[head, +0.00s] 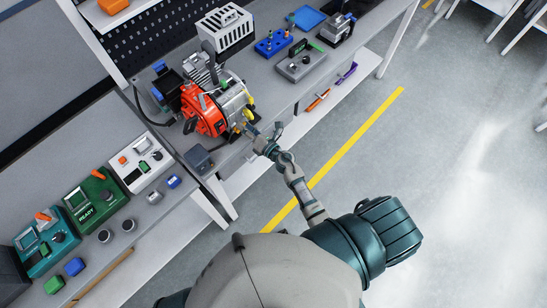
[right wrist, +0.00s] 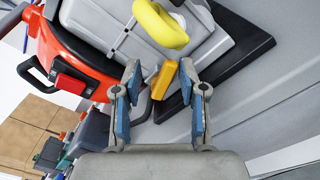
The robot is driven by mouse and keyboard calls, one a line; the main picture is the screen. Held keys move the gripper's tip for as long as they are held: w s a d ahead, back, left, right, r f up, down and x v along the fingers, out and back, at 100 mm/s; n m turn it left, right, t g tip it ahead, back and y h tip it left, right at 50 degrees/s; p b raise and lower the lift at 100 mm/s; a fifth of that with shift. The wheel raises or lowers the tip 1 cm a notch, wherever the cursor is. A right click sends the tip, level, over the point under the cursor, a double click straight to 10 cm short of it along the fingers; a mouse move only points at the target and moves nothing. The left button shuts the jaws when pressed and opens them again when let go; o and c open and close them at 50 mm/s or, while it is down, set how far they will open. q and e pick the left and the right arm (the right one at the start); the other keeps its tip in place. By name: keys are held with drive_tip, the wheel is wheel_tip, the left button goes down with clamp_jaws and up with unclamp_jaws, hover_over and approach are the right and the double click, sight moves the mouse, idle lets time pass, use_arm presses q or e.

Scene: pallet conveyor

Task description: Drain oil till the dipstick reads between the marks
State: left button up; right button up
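An orange and grey engine (head: 207,108) sits on the grey bench; its red-orange housing (right wrist: 75,62) and grey casing show in the right wrist view. A yellow looped handle (right wrist: 160,25), possibly the dipstick's, stands out from the casing. Below it is a small yellow-orange lever or tab (right wrist: 163,80). My right gripper (head: 262,133) is beside the engine's lower right side. In the right wrist view its blue-padded fingers (right wrist: 160,84) are apart, with the tab showing between them; I cannot tell whether they touch it. No dipstick marks or oil are visible. My left gripper is out of view.
A dark grey box (head: 199,158) stands near the bench edge below the engine. A white vented unit (head: 225,27) is behind it. A blue tool block (head: 273,43) and grey device (head: 300,62) lie right. A green READY device (head: 93,202) is on the left bench. The floor right is open.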

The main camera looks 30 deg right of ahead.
drive_tip(key=shift+s+a+n+b, duration=0.1)
drive_tip(key=shift+a+n+b, duration=0.1)
drive_tip(key=shift+n, duration=0.3)
drive_tip(key=shift+a+n+b, duration=0.1)
drive_tip(key=shift+n+b, duration=0.1)
drive_tip(key=shift+n, duration=0.3)
drive_tip(key=shift+s+a+r+n+b, duration=0.15)
drive_tip(key=shift+n+b, duration=0.3)
drive_tip(key=shift+n, duration=0.45)
drive_tip(key=s+d+n+b, duration=0.1)
drive_tip(key=s+d+n, duration=0.1)
drive_tip(key=s, duration=0.6)
drive_tip(key=s+d+n+b, duration=0.1)
drive_tip(key=s+d+n, duration=0.1)
drive_tip(key=s, duration=0.6)
drive_tip(key=shift+s+d+r+n, duration=0.3)
drive_tip(key=shift+d+r+n, duration=0.1)
drive_tip(key=shift+d, duration=0.15)
